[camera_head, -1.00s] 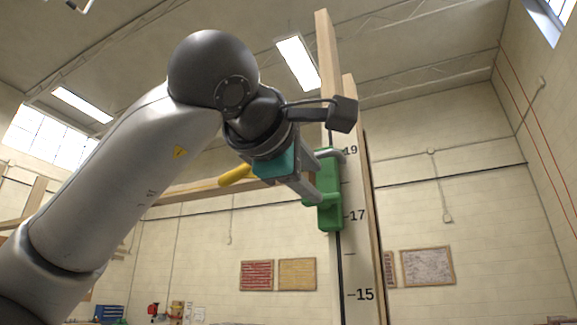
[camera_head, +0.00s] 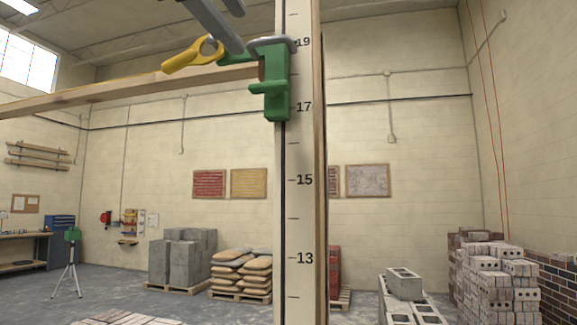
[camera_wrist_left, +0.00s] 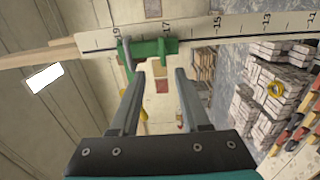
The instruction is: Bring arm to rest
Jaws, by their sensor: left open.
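My left gripper shows in the head view only as grey fingers (camera_head: 228,14) at the top edge. In the left wrist view its two fingers (camera_wrist_left: 158,76) are spread apart with nothing between them. A green block (camera_head: 275,95) with a grey curved bar sits on the tall wooden post (camera_head: 304,215), around the 17 to 19 marks. The block also shows just beyond the fingertips in the left wrist view (camera_wrist_left: 152,48). Whether a finger touches it I cannot tell. The rest of the left arm is out of the head view. My right gripper is in neither view.
A wooden beam (camera_head: 120,88) runs left from the post, with a yellow piece (camera_head: 185,57) near its end. Grey blocks (camera_head: 180,258), stacked bags (camera_head: 240,272) and bricks (camera_head: 500,275) stand lower down. A green device on a tripod (camera_head: 71,238) stands at left.

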